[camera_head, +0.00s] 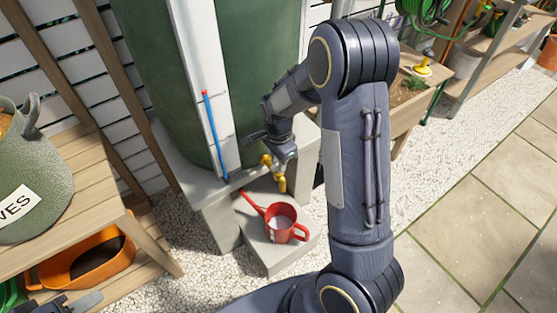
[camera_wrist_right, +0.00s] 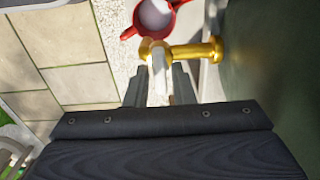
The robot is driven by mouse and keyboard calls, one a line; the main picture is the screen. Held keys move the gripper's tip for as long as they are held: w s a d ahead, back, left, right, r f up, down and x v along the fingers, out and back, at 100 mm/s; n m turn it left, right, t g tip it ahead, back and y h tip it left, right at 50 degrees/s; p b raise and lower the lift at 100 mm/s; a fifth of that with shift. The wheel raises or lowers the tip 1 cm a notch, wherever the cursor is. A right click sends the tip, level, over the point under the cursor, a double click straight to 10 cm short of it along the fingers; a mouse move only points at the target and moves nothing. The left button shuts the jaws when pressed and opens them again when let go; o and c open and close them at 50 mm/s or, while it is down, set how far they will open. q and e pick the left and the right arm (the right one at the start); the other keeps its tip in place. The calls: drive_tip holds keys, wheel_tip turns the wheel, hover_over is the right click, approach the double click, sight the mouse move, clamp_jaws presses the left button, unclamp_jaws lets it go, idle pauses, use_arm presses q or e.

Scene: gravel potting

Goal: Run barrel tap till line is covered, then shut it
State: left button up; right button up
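The brass tap (camera_head: 274,172) sticks out low on the green barrel (camera_head: 165,60). Its pale lever (camera_wrist_right: 158,72) stands between my right gripper's (camera_wrist_right: 159,84) fingers, which look apart with narrow gaps beside it. My right gripper (camera_head: 276,150) also shows at the tap in the head view, its fingers partly hidden. The red jug (camera_head: 285,233) stands upright below the tap, its spout toward the left; its inside (camera_wrist_right: 154,14) looks pale. I cannot make out a line or a water level in it. No stream shows. A dark part at the bottom left may be my left gripper (camera_head: 78,303); its state is unclear.
A blue stick (camera_head: 213,135) leans on the white board of the barrel. The jug is on a low concrete block (camera_head: 262,258). A wooden bench (camera_head: 95,190) with a green pot (camera_head: 30,170) is at the left. Paving (camera_head: 480,220) is clear at the right.

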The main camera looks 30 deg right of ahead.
clamp_jaws()
drive_tip(key=shift+n, duration=0.4)
drive_tip(key=shift+r+n+p, duration=0.1)
drive_tip(key=shift+n+p, duration=0.35)
drive_tip(key=shift+n, duration=0.45)
drive_tip(key=n, duration=0.2)
drive_tip(key=shift+n, duration=0.3)
drive_tip(key=n+p, duration=0.1)
drive_tip(key=n, duration=0.5)
drive_tip(key=shift+n, duration=0.3)
drive_tip(key=shift+o, duration=1.6)
unclamp_jaws()
